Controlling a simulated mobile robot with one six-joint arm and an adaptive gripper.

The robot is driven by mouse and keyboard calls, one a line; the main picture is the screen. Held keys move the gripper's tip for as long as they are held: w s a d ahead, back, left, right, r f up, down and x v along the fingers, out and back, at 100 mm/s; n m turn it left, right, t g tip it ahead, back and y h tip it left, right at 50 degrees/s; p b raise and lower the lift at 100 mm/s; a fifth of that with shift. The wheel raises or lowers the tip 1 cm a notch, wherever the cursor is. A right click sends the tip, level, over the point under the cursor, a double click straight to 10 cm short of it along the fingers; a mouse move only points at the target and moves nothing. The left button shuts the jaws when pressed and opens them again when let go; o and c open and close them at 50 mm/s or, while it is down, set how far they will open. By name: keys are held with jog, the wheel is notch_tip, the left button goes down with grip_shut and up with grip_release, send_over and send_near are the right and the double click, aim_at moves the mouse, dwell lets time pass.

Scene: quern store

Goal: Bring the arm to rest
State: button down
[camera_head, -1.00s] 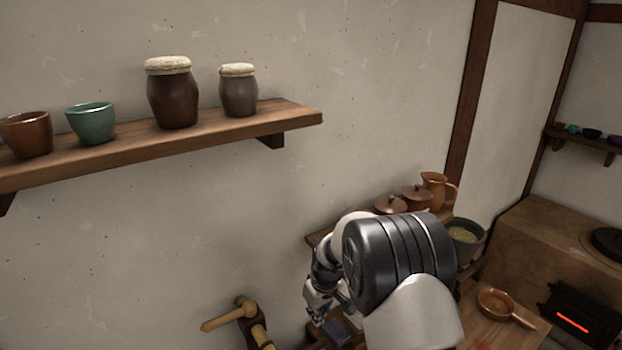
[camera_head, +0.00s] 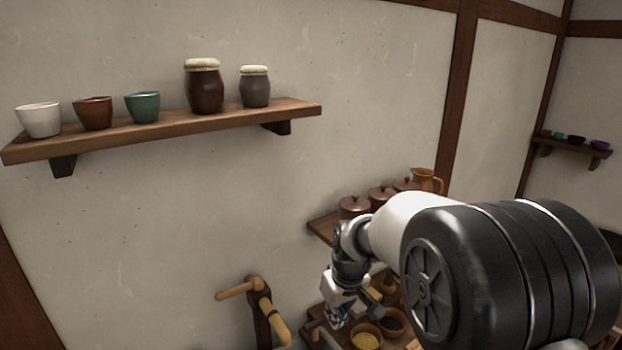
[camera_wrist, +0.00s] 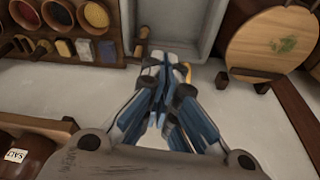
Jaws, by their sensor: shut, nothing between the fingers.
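My arm reaches across the lower right of the head view, with its large dark joint near the camera. My gripper (camera_head: 336,318) hangs at the arm's far end, low beside the wall and near the rack of bowls. In the wrist view my gripper (camera_wrist: 162,85) shows its blue-grey fingers brought together, with nothing held between them. Part of the room behind the arm is hidden by it.
A wall shelf (camera_head: 160,130) holds cups and two covered jars. Wooden pegs (camera_head: 262,305) stick out below it. Lidded pots (camera_head: 354,207) stand on a lower shelf. The wrist view shows a grey basin (camera_wrist: 175,35), a round board (camera_wrist: 272,42) and spice bowls (camera_wrist: 58,14).

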jog(key=s+d+r+m+t+b, duration=0.1)
jog(key=s+d+r+b, duration=0.2)
jog(key=s, duration=0.5)
jog(key=s+d+r+m+b, duration=0.1)
jog(key=s+d+r+m, duration=0.15)
jog(key=s+r, duration=0.4)
jog(key=s+d+f+m+b, duration=0.1)
jog(key=s+f, duration=0.1)
jog(key=s, duration=0.6)
jog(key=s+d+f+t+h+b, duration=0.1)
jog(key=s+d+f+b, duration=0.1)
jog(key=s, duration=0.5)
jog(key=shift+s+f+m+b, duration=0.3)
jog(key=shift+s+f+m, duration=0.1)
jog(key=shift+f, duration=0.3)
